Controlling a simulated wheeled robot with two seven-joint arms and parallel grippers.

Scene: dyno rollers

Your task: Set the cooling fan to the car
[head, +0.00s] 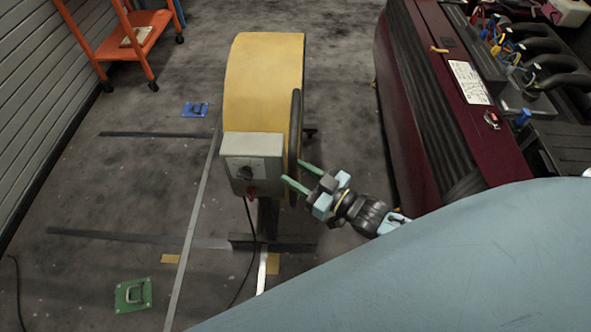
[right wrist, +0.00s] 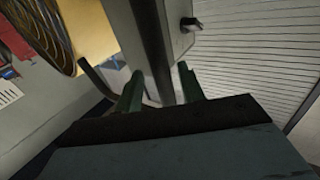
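The cooling fan (head: 262,85) is a yellow drum on a dark stand, standing on the floor in the middle of the head view. A grey control box (head: 256,147) with a dark knob and a red switch is on its near side. The car (head: 437,95) is dark red, at the right. My right gripper (head: 292,170) is open beside the box, by the fan's dark right rim. In the right wrist view, the fingers (right wrist: 158,82) are apart, with the grey box (right wrist: 148,40) ahead; contact cannot be told. My left gripper is not in view.
An orange cart (head: 120,42) stands at the upper left by the ribbed wall. A blue floor plate (head: 195,110) and a green one (head: 133,295) lie left of the fan. A black cable (head: 250,245) hangs from the box. The floor between fan and car is clear.

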